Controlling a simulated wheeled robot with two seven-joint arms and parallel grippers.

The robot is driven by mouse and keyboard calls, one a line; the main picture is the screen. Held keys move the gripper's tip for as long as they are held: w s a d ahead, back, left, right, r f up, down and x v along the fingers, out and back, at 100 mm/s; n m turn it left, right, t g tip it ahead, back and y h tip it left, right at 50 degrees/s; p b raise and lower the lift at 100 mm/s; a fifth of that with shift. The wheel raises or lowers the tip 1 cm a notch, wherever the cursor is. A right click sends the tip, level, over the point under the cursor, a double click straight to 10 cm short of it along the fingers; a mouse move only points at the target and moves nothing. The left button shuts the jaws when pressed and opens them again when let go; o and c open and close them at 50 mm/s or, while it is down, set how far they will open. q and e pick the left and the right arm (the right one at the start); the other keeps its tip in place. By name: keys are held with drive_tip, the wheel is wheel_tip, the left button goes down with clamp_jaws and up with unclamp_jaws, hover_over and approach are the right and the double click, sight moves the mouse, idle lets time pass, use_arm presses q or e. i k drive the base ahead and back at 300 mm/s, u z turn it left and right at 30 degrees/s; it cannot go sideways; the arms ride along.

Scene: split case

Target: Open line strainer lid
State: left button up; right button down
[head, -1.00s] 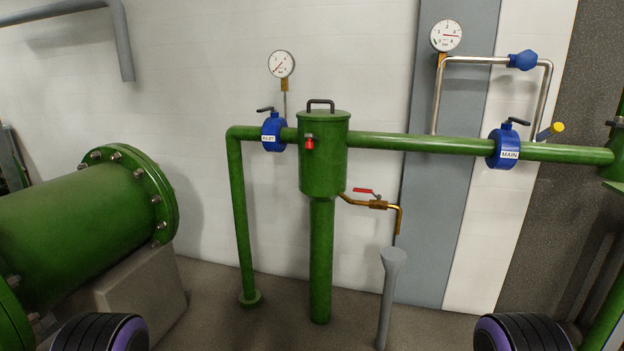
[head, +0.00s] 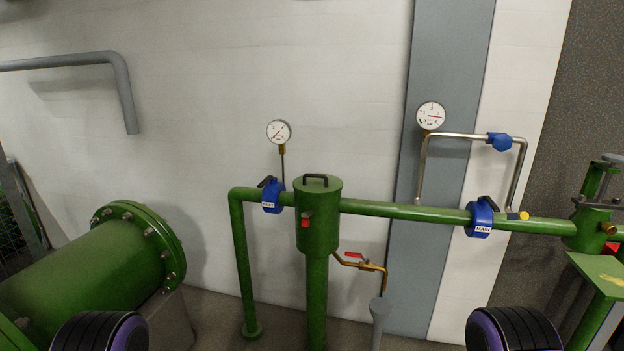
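The line strainer is a green upright cylinder (head: 318,222) on a green post. Its lid (head: 318,184) sits on top, closed, with a dark handle (head: 316,177). A small red part (head: 306,222) is on the strainer's front left. The blue INLET valve (head: 271,196) is on the pipe to its left, and the blue MAIN valve (head: 481,219) is on the pipe to its right. A brass drain pipe with a red lever (head: 354,256) leaves its lower right side. Neither gripper is in view; only dark rounded parts of my own arms show at the bottom edge.
One gauge (head: 279,132) stands above the INLET valve, another (head: 431,116) above the MAIN side. A steel bypass pipe carries a blue fitting (head: 499,142). A grey drain funnel (head: 380,308) stands below the brass outlet. A large green flanged pipe (head: 120,250) fills the lower left.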

sight(317, 185)
drive_tip(key=z, duration=0.9)
drive_tip(key=i, duration=1.55)
drive_tip(key=u, duration=0.7)
